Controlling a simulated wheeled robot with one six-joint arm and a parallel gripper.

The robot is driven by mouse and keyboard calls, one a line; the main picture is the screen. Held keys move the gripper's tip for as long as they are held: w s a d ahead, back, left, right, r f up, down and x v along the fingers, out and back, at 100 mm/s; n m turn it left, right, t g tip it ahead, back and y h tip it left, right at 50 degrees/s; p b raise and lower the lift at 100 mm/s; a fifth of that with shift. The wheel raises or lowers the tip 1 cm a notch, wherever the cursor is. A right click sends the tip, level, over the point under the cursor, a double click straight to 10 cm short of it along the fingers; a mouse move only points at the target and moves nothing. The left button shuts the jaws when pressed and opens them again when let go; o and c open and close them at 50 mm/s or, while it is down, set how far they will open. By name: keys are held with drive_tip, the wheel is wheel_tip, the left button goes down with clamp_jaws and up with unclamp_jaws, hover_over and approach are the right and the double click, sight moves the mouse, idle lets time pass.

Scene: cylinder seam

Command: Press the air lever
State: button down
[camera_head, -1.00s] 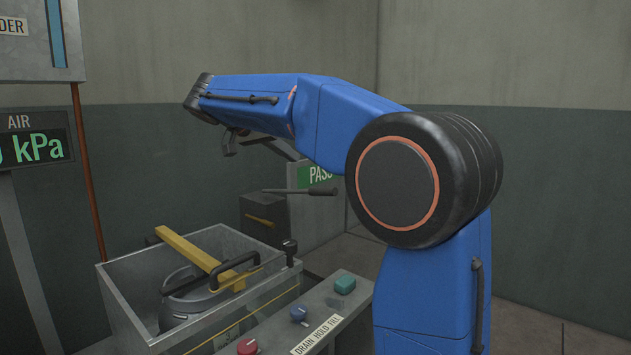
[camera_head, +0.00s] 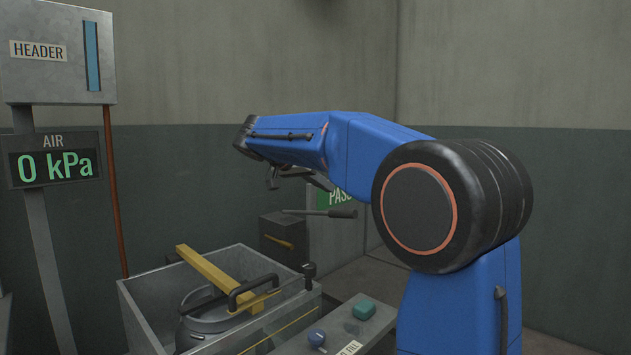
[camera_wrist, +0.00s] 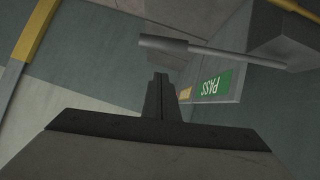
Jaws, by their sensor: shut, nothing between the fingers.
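The air lever (camera_head: 328,212) is a thin, near-level grey rod with a thicker dark handle at its right end, beside a dark grey box. In the wrist view the lever (camera_wrist: 235,56) crosses the upper middle, its thick handle end to the left. My gripper (camera_head: 272,182) hangs from the blue arm, above and left of the lever in the head view. In the wrist view my gripper (camera_wrist: 158,84) is shut and empty, its tips just below the handle in the picture. They appear apart from the lever; the exact gap is hard to judge.
An open grey tank (camera_head: 135,305) with a yellow bar (camera_head: 215,270) stands below left. A button panel (camera_head: 365,335) is in front. A green PASS sign (camera_head: 335,197) is behind the lever. The air gauge (camera_head: 55,163) reads 0 kPa.

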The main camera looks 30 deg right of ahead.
drive_tip(key=d+f, duration=0.3)
drive_tip(key=f, duration=0.2)
drive_tip(key=shift+d+f, duration=0.25)
